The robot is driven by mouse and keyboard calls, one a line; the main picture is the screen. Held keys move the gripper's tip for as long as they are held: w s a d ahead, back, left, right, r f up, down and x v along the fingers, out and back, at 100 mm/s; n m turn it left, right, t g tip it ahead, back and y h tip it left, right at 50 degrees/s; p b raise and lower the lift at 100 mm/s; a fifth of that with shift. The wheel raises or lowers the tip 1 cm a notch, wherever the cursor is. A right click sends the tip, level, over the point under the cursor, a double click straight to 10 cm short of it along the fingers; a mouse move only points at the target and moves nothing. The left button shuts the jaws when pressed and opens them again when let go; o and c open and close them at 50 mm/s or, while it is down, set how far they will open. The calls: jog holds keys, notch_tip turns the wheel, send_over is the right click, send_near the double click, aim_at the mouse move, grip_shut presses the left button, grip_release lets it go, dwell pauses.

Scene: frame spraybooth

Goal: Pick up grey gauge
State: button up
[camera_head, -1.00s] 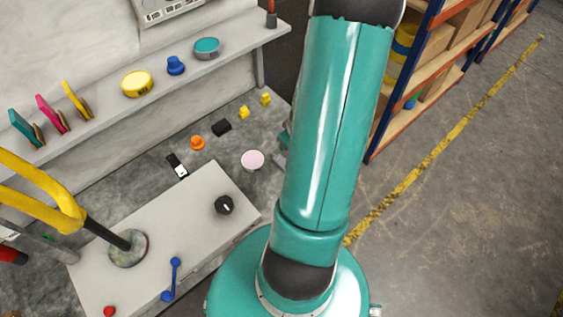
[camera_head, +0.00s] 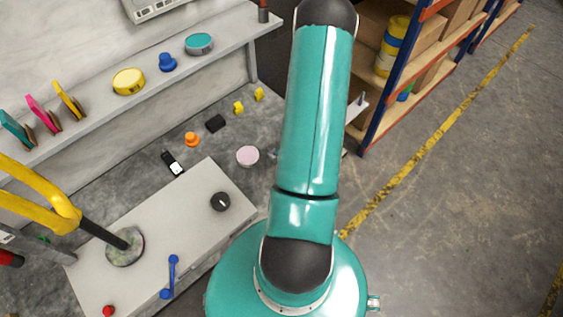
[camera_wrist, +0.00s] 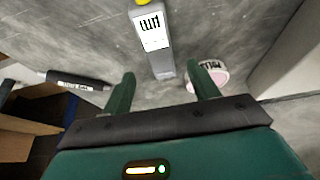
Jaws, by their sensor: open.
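The grey gauge (camera_wrist: 152,47) shows in the wrist view as a long grey body with a white scaled face and a yellow part at its top edge. It lies on the grey worktop. My gripper (camera_wrist: 160,78) is open, its two dark green fingers apart, with the near end of the gauge in view between the fingertips. The fingers do not appear to hold it. In the head view my teal arm hides the gripper; a small grey piece (camera_head: 273,154) just left of the arm may be part of the gauge, but I cannot tell.
A round pink-topped tin (camera_wrist: 208,76) sits close beside the right finger; it also shows in the head view (camera_head: 247,156). A black labelled object (camera_wrist: 78,80) lies left of the fingers. Orange (camera_head: 192,139), black (camera_head: 215,123) and yellow (camera_head: 238,107) pieces stand on the worktop.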

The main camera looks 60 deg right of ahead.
jog(key=x, duration=0.4)
jog(key=shift+s+a+f, duration=0.1)
jog(key=shift+s, duration=0.15)
jog(key=shift+w+f, duration=0.3)
jog(key=shift+f, duration=0.25)
jog(key=c, duration=1.1)
jog(key=shift+c, duration=0.2)
jog(key=shift+r, duration=0.2)
